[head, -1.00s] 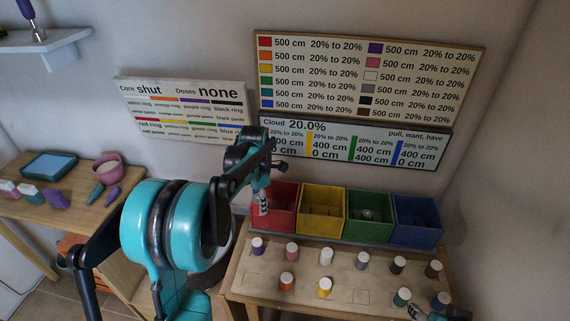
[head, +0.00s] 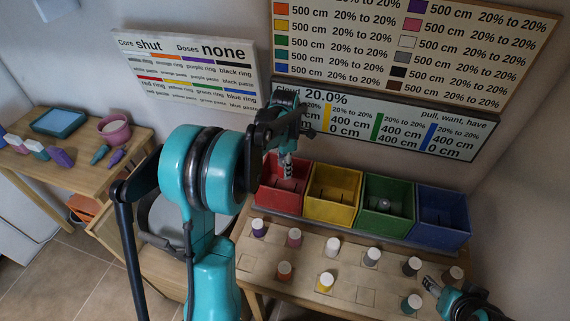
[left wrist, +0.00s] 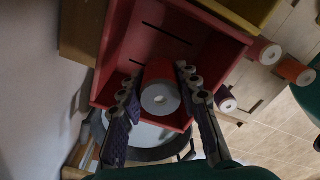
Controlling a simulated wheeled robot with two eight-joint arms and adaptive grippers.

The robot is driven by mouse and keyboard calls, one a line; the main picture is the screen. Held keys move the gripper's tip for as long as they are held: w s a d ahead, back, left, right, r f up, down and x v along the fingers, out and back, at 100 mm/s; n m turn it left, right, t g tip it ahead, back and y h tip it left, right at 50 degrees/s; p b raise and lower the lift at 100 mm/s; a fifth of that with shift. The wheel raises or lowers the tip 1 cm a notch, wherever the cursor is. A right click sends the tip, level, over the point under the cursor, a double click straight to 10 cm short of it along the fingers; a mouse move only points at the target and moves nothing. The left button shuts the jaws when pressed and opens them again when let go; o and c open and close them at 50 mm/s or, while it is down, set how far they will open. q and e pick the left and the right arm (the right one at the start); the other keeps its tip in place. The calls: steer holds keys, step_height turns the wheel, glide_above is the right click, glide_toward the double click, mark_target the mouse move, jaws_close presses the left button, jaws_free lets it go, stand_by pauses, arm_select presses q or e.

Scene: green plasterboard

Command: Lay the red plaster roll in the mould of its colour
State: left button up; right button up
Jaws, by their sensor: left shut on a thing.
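My left gripper (head: 287,165) is shut on the red plaster roll (left wrist: 161,88). The roll, with its pale end ring, sits between the two fingers in the left wrist view. The red mould (head: 268,195) is an open box at the left end of the row; it also shows in the left wrist view (left wrist: 222,48). Roll and fingers are over the red mould's opening; I cannot tell whether the roll touches its floor. In the head view the arm and fingers hide the roll. My right gripper (head: 432,287) is at the lower right near the teal roll (head: 411,304); its jaw opening is unclear.
Yellow (head: 333,197), green (head: 386,208) and blue (head: 440,218) moulds stand to the right of the red one. A grey thing lies in the green mould. Several coloured rolls stand on the wooden board (head: 310,262) in front. A side table (head: 85,165) is at the left.

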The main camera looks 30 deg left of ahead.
arm_select(q)
steer(key=shift+f, duration=0.1)
steer(key=o, duration=1.3)
steer(key=shift+c, duration=0.2)
step_height(320, 180, up, 12)
step_height(320, 180, up, 7)
steer(key=p, duration=0.6)
